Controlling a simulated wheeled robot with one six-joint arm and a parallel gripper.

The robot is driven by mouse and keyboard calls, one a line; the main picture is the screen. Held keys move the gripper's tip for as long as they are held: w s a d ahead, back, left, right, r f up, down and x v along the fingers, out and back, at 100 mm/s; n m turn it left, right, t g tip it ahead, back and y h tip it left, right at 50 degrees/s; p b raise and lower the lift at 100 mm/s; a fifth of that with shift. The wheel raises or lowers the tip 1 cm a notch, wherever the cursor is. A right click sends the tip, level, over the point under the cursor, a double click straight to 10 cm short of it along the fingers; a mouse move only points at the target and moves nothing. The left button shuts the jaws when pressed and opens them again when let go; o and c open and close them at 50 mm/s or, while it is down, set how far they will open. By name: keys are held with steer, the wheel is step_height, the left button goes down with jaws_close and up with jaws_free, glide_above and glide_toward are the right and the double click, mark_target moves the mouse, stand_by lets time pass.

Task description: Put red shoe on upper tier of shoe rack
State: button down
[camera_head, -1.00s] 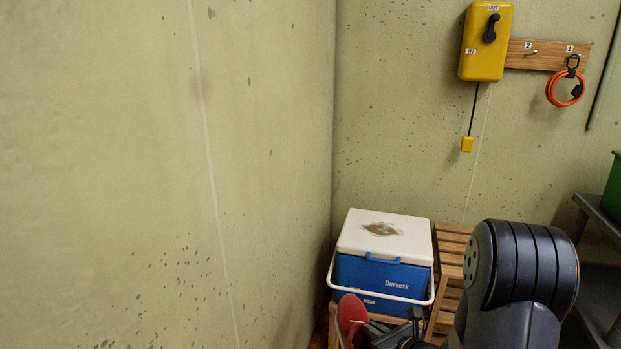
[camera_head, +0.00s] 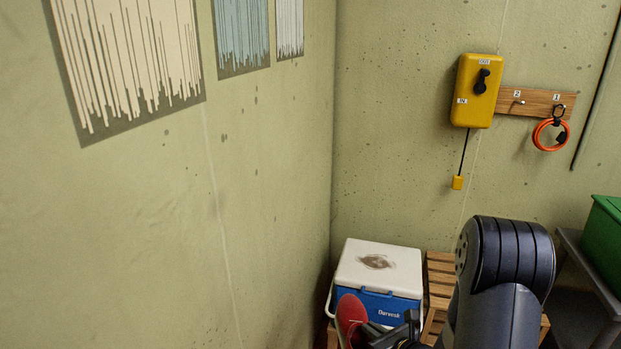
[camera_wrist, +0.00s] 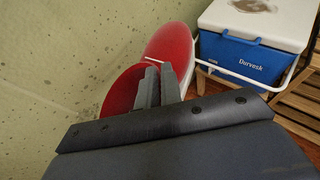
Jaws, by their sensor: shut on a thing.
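The red shoe (camera_head: 351,314) is in my gripper, in front of the cooler at the lower middle of the head view. In the wrist view the shoe (camera_wrist: 172,50) shows its red upper and a pale sole edge. My gripper (camera_wrist: 158,84) is shut on the shoe, with its two grey fingers close together at the shoe's opening. In the head view my gripper (camera_head: 384,335) is partly cut off by the lower edge. The slatted wooden rack (camera_head: 440,277) stands against the back wall, partly hidden by the cooler and my arm.
A green bin (camera_head: 604,236) stands on a grey shelf (camera_head: 572,262) at the right.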

step_height(320, 180, up, 14)
steer(key=w+m+t+h+p, duration=0.1)
steer(key=w+m+h+p, duration=0.1)
steer(key=shift+r+h+p, duration=0.2)
steer(key=shift+h+p, duration=0.1)
steer(key=shift+p, duration=0.1)
steer(key=shift+w, duration=0.1)
stand_by(0.4)
